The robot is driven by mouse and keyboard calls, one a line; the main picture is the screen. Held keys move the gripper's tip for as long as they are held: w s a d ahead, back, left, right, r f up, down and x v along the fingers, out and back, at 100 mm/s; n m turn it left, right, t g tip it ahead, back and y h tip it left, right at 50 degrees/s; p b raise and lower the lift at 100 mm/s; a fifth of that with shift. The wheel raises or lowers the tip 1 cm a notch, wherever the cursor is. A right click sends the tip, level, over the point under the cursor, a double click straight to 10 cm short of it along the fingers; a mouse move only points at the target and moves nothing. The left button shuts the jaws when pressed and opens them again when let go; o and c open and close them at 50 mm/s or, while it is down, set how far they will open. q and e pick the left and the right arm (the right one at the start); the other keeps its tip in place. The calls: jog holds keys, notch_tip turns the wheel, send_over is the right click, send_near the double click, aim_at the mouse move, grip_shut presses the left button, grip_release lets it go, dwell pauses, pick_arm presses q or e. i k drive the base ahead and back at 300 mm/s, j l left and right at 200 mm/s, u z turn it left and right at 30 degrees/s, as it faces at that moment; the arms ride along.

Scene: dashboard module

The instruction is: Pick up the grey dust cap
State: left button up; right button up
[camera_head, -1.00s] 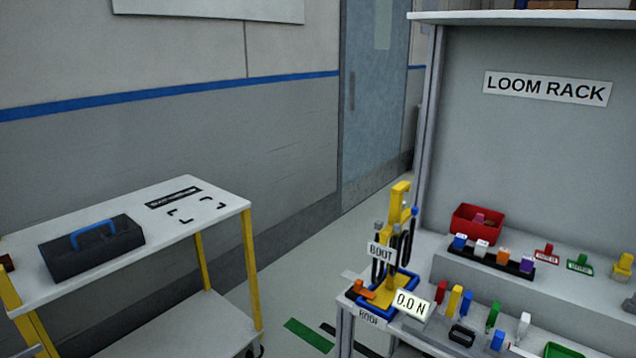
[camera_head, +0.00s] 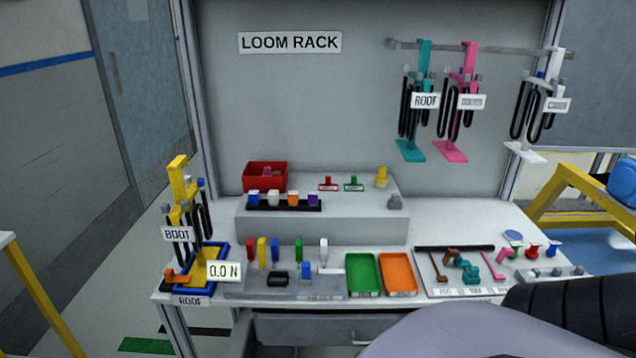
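A small grey piece (camera_head: 395,202) stands at the right end of the raised grey step (camera_head: 320,226) on the bench. It may be the grey dust cap, but it is too small to tell for sure. A yellow piece (camera_head: 382,177) stands just behind it. Small grey ends also show on the hanging looms. Neither of my grippers is in view. A large grey and black shape, likely part of my own arm, covers the lower right corner and hides the bench front there.
A red bin (camera_head: 265,176) and a black connector strip (camera_head: 284,205) sit on the step. In front lie a green tray (camera_head: 363,274), an orange tray (camera_head: 398,273) and a tool board (camera_head: 463,285). A yellow loom stand (camera_head: 180,180) is at the left end.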

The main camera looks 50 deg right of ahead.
aim_at(395, 203)
jog(key=z, duration=2.05)
